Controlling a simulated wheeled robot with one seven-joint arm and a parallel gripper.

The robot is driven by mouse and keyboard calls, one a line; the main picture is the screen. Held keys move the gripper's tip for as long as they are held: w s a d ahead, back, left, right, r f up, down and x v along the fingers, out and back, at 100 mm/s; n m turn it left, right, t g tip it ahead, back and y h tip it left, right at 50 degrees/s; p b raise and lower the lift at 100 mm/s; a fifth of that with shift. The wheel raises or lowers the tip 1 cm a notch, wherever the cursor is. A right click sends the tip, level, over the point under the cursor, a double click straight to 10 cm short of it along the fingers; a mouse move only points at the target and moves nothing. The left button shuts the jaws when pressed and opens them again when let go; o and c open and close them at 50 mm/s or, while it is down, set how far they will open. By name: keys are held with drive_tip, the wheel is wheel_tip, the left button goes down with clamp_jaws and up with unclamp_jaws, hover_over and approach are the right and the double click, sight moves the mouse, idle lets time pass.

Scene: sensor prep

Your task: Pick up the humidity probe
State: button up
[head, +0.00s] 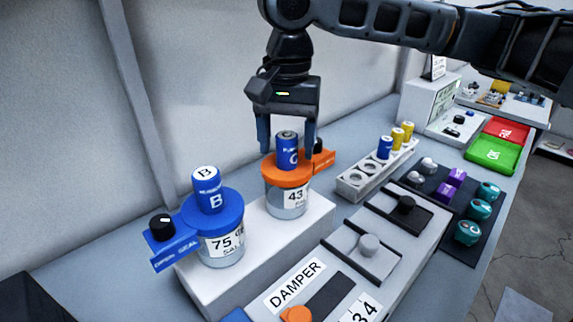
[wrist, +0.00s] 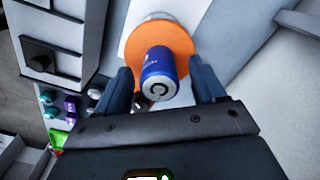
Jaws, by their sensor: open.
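A blue cylindrical probe marked C (head: 287,152) stands upright in the orange collar (head: 270,175) of a jar labelled 43; it also shows in the wrist view (wrist: 158,72). My gripper (head: 288,146) is open above the orange collar, with one finger on each side of this probe. In the wrist view the fingers (wrist: 163,82) stand apart, with visible gaps to the probe. A second blue probe marked B (head: 207,188) stands in the blue collar (head: 212,212) of a jar labelled 75. The small print on both probes is too small to read surely.
Both jars stand on a white block (head: 250,245). A grey rack (head: 362,183) with blue and yellow cylinders is to the right. A panel marked DAMPER (head: 295,284) lies in front. Red (head: 507,131) and green (head: 491,154) trays are farther right.

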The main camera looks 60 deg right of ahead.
drive_tip(key=shift+f, duration=0.35)
drive_tip(key=shift+c, duration=0.2)
drive_tip(key=c, duration=1.1)
drive_tip(key=shift+r, duration=0.1)
